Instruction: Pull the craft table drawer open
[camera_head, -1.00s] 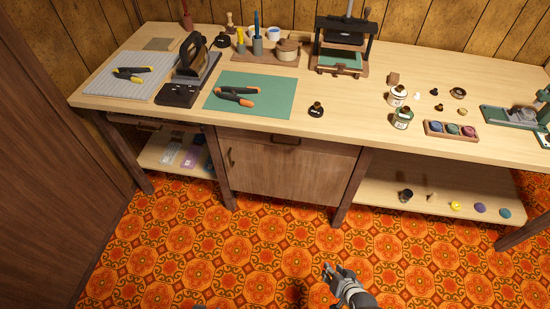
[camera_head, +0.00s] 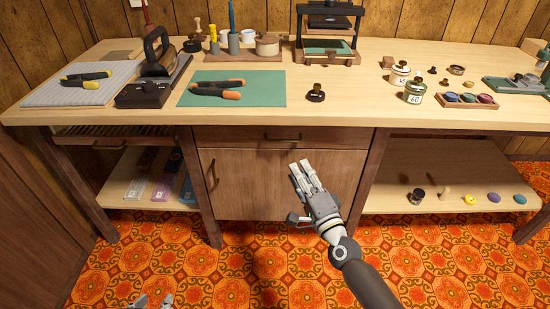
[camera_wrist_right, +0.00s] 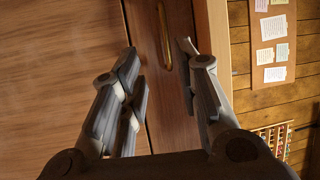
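The craft table drawer (camera_head: 345,137) is a brown wooden front under the tabletop, shut, with a dark bar handle (camera_head: 283,138). In the right wrist view the handle (camera_wrist_right: 165,35) looks brassy and lies ahead, between the lines of the two fingers. My right gripper (camera_head: 303,170) is in front of the cabinet door, below and slightly right of the handle. It is open and empty, apart from the handle; its fingers are spread in the right wrist view (camera_wrist_right: 160,65). Only the tips of my left gripper (camera_head: 152,301) show at the bottom edge; its opening is unclear.
A cabinet door (camera_head: 250,185) with its own handle (camera_head: 213,174) is below the drawer. The tabletop (camera_head: 365,95) overhangs it and carries tools, jars and a press. Open shelves flank the cabinet; the right shelf (camera_head: 445,165) holds small items. The patterned floor ahead is clear.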

